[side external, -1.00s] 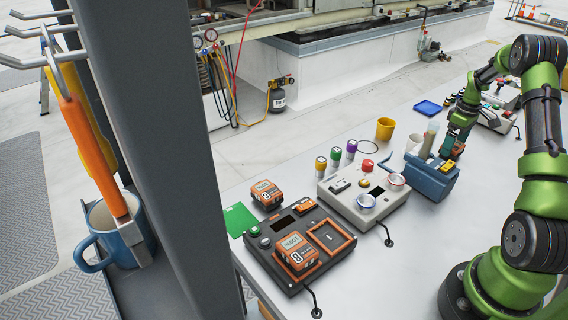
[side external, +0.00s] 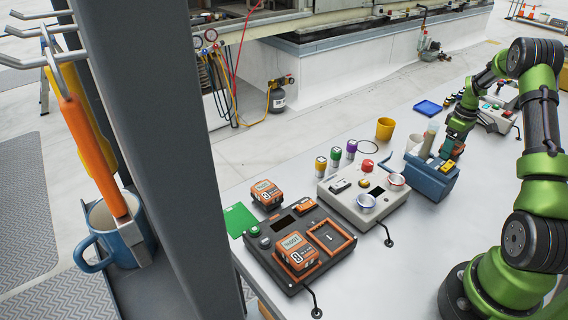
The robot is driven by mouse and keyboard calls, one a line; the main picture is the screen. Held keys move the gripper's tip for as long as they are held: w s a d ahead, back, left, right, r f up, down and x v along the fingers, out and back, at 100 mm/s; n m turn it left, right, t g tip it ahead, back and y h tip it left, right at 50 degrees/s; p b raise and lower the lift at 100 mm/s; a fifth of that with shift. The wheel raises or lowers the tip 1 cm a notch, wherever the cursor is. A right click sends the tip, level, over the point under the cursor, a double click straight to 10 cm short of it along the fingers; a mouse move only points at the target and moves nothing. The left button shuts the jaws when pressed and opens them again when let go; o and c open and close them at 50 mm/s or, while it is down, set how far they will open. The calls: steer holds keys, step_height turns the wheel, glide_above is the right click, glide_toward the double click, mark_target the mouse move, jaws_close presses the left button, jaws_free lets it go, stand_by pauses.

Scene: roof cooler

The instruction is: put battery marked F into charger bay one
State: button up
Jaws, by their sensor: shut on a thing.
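The dark charger (side external: 262,244) is at the front of the bench, with two bays side by side. An orange-and-grey battery (side external: 297,250) sits in its left bay; the right bay (side external: 329,236), edged in orange, is empty. Another such battery (side external: 266,194) stands on the bench behind the charger. Their letters are too small to read surely. My gripper (side external: 447,157) is far to the right, pointing down at the blue box (side external: 430,181). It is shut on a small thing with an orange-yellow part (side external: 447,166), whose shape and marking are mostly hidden.
A grey control box (side external: 352,202) with buttons and round dials stands between the charger and the blue box. Several coloured cylinders (side external: 335,154), a yellow cup (side external: 385,129) and a blue tray (side external: 427,108) stand behind. A green mat (side external: 238,219) lies left of the charger.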

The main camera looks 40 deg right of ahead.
step_height(320, 180, up, 9)
steer(key=shift+w+f, duration=0.1)
steer(key=w+a+r+n, duration=0.25)
steer(key=w+a, duration=0.25)
steer(key=a, duration=0.4)
steer(key=w+a+r+n, duration=0.2)
steer(key=w+a+n, duration=0.15)
steer(key=a, duration=0.65)
steer(key=w+a+r+n, duration=0.2)
steer(key=w+a, duration=0.4)
steer(key=a, duration=0.3)
steer(key=s+a+n, duration=0.4)
steer(key=s+a, duration=0.2)
steer(key=a, duration=0.7)
steer(key=s+a+n, duration=0.5)
steer(key=a, duration=0.8)
steer(key=shift+n, duration=0.5)
steer(key=s+f, duration=0.1)
steer(key=f, duration=0.2)
steer(key=s+f, duration=0.1)
steer(key=f, duration=0.3)
steer(key=s+f, duration=0.1)
steer(key=f, duration=0.3)
steer(key=shift+s+a, duration=0.3)
steer(key=shift+s, duration=0.1)
